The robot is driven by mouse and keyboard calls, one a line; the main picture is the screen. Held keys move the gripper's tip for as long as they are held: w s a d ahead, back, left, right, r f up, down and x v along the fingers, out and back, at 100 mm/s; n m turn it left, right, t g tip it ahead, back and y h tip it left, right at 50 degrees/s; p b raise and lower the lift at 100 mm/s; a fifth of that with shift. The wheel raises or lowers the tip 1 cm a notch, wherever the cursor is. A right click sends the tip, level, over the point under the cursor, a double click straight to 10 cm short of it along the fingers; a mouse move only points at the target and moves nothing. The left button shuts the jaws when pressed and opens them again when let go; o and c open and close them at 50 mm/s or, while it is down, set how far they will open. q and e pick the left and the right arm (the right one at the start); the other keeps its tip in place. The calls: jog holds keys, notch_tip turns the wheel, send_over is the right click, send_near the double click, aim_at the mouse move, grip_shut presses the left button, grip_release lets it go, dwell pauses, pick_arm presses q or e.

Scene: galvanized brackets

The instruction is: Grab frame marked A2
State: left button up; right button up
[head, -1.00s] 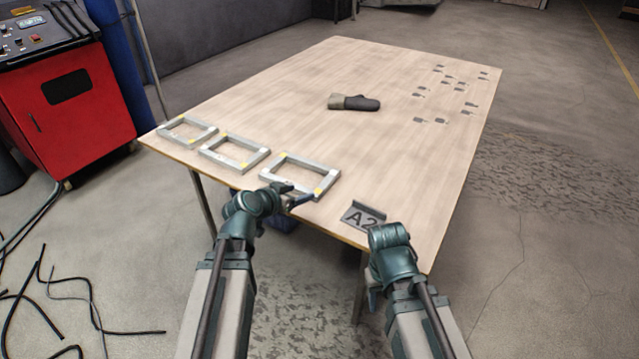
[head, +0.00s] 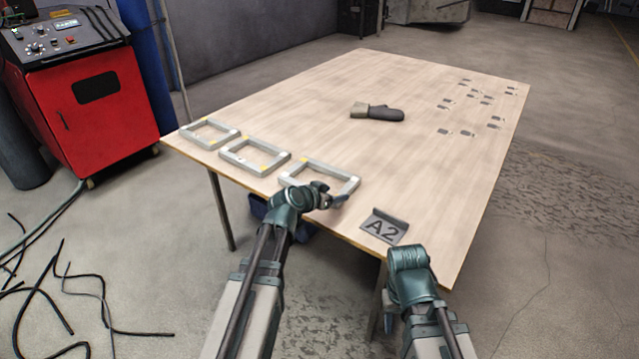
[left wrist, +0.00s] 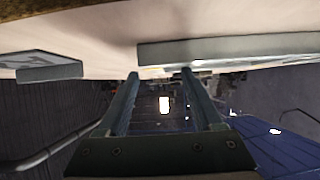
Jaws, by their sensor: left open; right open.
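Three grey rectangular frames lie in a row along the table's left front edge: a left one (head: 210,132), a middle one (head: 255,155) and a right one (head: 335,171). A dark plate reading A2 (head: 384,227) stands near the front edge, closest to the right frame. My left gripper (head: 332,201) is open at the near side of the right frame, partly covering it. In the left wrist view its two fingers (left wrist: 160,73) are apart with nothing held. A pale bar (left wrist: 230,48) beyond them looks like the frame. My right gripper (head: 388,323) is low beside the front edge, mostly hidden.
The wooden table (head: 300,110) is mostly clear. A dark glove (head: 378,112) lies in its middle, and several small metal pieces (head: 470,97) lie at the far right. A red machine (head: 95,90) stands left of the table, with black cables (head: 60,290) on the floor.

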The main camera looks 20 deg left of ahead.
aim_at(344, 190)
pick_arm(q)
jog(key=x, duration=0.1)
jog(key=b+x, duration=0.1)
jog(key=x, duration=0.1)
jog(key=b+x, duration=0.1)
jog(key=x, duration=0.1)
jog(key=shift+w+d+r, duration=0.15)
jog(key=shift+d+r, duration=0.05)
jog(key=shift+d, duration=0.2)
grip_shut()
jog(key=shift+r, duration=0.1)
dwell(0.9)
